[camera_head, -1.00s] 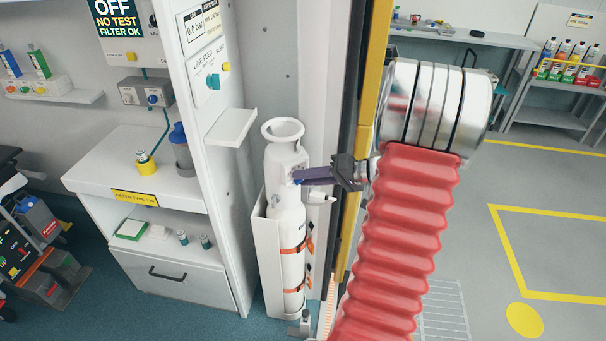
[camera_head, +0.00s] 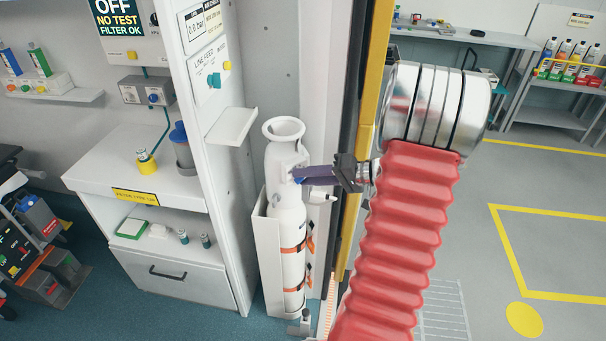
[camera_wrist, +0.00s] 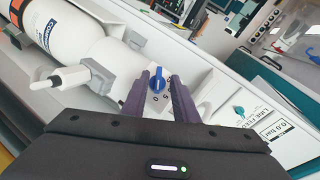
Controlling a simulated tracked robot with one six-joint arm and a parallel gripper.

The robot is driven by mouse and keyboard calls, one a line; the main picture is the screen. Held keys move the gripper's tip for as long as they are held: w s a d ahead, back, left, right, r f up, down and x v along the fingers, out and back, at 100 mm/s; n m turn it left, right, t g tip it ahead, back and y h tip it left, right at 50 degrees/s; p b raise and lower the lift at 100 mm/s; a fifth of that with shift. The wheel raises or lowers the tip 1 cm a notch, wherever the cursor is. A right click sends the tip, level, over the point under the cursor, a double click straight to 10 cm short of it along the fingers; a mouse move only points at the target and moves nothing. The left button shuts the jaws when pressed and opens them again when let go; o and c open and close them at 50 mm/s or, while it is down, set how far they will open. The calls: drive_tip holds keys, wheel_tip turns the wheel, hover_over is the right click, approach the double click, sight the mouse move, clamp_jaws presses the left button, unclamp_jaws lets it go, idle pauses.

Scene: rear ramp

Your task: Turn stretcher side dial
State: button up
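A blue dial (camera_wrist: 157,85) with a pointed knob sits on a pale plate marked with numbers, beside the white gas cylinder (camera_wrist: 65,38). In the wrist view my gripper (camera_wrist: 158,92) has its two purple fingers on either side of the dial, with a gap showing at each side. In the head view my gripper (camera_head: 298,176) reaches left to the cylinder's upper part (camera_head: 288,215). Only a bit of blue shows there at the fingertips, and the fingers hide most of the dial. I cannot tell how near the tips are to its plate.
A white cabinet wall with a teal line-feed knob (camera_head: 214,80) and a small shelf (camera_head: 232,126) stands left of the cylinder. A yellow-edged post (camera_head: 372,80) is close to my wrist. A white valve fitting (camera_wrist: 70,76) sticks out beside the cylinder.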

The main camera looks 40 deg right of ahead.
drive_tip(key=v, duration=1.3)
drive_tip(key=shift+s+r, duration=0.2)
drive_tip(key=shift+s, duration=0.05)
drive_tip(key=shift+d, duration=0.1)
